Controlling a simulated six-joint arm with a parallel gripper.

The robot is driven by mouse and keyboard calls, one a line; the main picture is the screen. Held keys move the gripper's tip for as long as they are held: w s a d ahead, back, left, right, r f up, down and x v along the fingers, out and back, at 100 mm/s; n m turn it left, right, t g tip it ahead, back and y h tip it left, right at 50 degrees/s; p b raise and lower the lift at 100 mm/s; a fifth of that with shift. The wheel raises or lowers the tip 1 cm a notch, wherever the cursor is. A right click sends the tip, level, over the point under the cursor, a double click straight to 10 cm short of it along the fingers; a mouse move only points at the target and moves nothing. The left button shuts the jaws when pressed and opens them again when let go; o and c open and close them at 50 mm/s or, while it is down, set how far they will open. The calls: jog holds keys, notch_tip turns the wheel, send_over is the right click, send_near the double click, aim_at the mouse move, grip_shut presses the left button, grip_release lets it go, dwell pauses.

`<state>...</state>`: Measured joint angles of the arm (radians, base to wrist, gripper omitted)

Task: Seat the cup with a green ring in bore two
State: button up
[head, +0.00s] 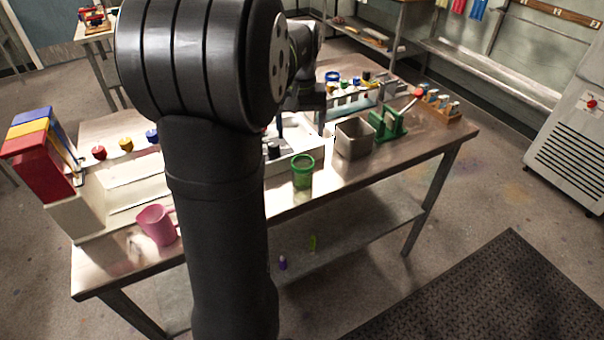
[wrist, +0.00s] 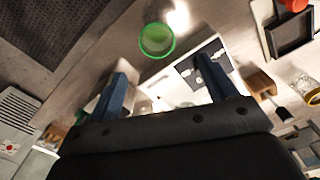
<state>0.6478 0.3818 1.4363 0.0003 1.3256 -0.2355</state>
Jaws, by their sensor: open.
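The cup with a green ring (head: 303,172) stands upright on the table near its front edge, in front of a white tray. It looks greenish and see-through below the ring. In the wrist view the cup (wrist: 157,41) is beyond my fingertips, seen from above, with its green rim round. My gripper (wrist: 160,76) is open, two blue fingers apart with nothing held between them. In the head view my arm hides much of the middle of the table, and the fingers cannot be made out. I cannot tell which opening is bore two.
A white tray (head: 294,161) lies behind the cup. A grey square bin (head: 354,139) and a green stand (head: 389,124) are to its right. A pink jug (head: 157,225) stands at the left front. A rack with coloured rings (head: 352,90) is at the back.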

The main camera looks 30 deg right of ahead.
send_over(303, 164)
jog(key=s+a, duration=0.2)
notch_tip(303, 164, down, 7)
jog(key=shift+s+d+f, duration=0.1)
jog(key=shift+d+f, duration=0.05)
jog(key=shift+f, duration=1.15)
jog(key=shift+s+d+f, duration=0.1)
jog(key=shift+d+f, duration=0.05)
jog(key=shift+f, duration=1.1)
jog(key=c, duration=1.2)
